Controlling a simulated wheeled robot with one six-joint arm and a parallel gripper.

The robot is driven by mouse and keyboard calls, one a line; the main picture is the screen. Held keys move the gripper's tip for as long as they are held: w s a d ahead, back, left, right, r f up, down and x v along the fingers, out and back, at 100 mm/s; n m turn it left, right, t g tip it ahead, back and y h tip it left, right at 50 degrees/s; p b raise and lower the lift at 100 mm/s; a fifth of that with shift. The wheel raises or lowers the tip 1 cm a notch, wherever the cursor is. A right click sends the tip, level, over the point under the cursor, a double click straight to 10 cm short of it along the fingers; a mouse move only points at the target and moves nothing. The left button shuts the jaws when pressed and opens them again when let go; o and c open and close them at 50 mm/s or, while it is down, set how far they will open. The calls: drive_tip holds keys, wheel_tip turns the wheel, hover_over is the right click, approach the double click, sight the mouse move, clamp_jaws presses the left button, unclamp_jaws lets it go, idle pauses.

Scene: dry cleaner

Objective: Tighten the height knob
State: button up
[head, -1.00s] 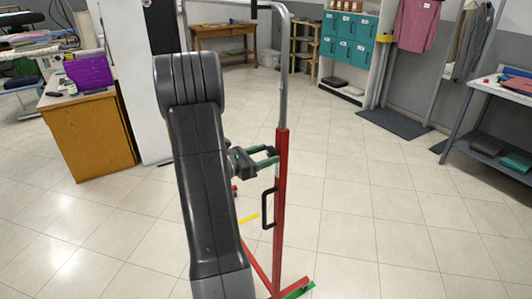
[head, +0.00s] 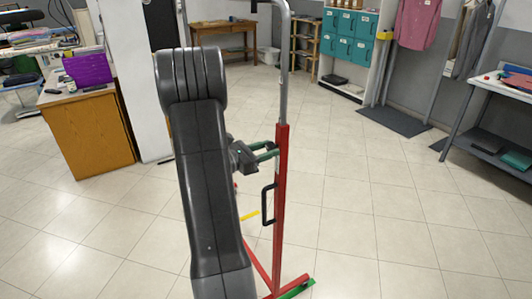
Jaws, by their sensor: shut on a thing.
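The red stand post (head: 281,200) stands upright in the middle of the head view, with a grey metal tube (head: 284,70) rising out of its top. My gripper (head: 268,151), with green fingers, reaches from the left to the upper part of the red post. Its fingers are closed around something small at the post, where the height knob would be. The knob is mostly hidden by the fingers, and I cannot make out its shape. A black handle (head: 266,205) sticks out to the left of the post, below my gripper.
The stand's red foot (head: 290,287) has a green end. A wooden counter (head: 85,135) with a purple item stands at the left, and a white table (head: 507,90) at the right. Teal lockers (head: 348,35) stand at the back. The tiled floor right of the post is clear.

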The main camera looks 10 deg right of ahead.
drive_tip(key=m+b, duration=0.8)
drive_tip(key=b, duration=0.6)
drive_tip(key=m+b, duration=0.8)
drive_tip(key=b, duration=0.6)
drive_tip(key=shift+w+f, duration=0.1)
drive_tip(key=shift+f, duration=0.1)
drive_tip(key=shift+r+m+b, duration=0.15)
drive_tip(key=shift+m+b, duration=0.45)
drive_tip(key=shift+b, duration=0.05)
drive_tip(key=shift+r, duration=0.1)
drive_tip(key=o, duration=1)
drive_tip(key=shift+c, duration=0.2)
drive_tip(key=shift+a, duration=0.15)
